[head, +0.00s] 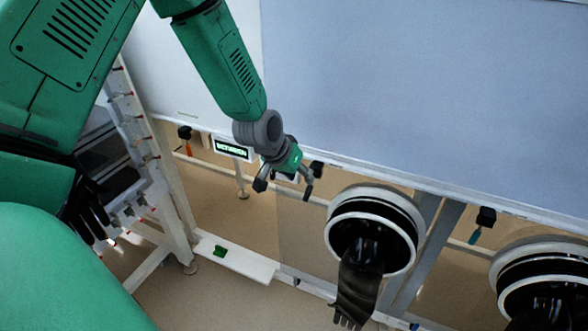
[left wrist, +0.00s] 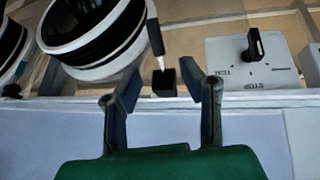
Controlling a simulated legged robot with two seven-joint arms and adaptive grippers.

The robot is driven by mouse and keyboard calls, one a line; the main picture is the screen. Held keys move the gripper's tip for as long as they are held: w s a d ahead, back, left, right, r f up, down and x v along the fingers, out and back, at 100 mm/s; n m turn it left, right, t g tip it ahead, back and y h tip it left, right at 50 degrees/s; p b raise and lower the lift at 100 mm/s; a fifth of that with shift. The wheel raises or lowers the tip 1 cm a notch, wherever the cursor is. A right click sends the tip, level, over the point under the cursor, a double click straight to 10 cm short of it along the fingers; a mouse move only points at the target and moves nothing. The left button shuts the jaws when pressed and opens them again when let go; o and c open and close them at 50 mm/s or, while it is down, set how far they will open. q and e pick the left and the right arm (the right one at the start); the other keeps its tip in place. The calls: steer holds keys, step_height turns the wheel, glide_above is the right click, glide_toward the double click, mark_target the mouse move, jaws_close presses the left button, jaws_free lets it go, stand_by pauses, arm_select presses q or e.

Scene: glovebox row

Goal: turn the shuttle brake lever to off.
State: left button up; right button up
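My left gripper (head: 284,190) hangs open and empty in front of the rail below the large pale panel. In the left wrist view its two dark fingers (left wrist: 160,92) are spread. A small black block (left wrist: 163,82) with a white-and-black stem shows between and beyond them, not gripped. A white plate with a black lever (left wrist: 256,46) stands to the right of the fingers, with small black lettering around it. In the head view that plate is largely hidden behind my gripper. I cannot read a brake label, so I cannot tell which is the brake lever. My right gripper is not in view.
A lit display (head: 232,148) reading "BETWEEN" is left of my gripper. A round glove port (head: 370,232) with a dark glove hangs to its right, another port (head: 545,285) farther right. A black-and-orange piece (head: 186,139) hangs left. A white ledge (head: 238,262) is low down.

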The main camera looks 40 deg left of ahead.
arm_select(q)
steer(key=v, duration=0.4)
steer(key=shift+a+r, duration=0.1)
stand_by(0.7)
steer(key=s+d+f+m+g, duration=0.1)
steer(key=s+d+f, duration=0.3)
steer(key=s+f, duration=0.7)
steer(key=s+d+f+m+g+y+b, duration=0.1)
steer(key=s+d+f+g, duration=0.3)
steer(key=s+f, duration=0.6)
steer(key=s+d, duration=0.1)
steer(key=s, duration=0.7)
steer(key=shift+s+d+f+m+g, duration=0.25)
steer(key=shift+f+m+g, duration=0.05)
steer(key=shift+f+m, duration=0.1)
steer(key=shift+w, duration=0.15)
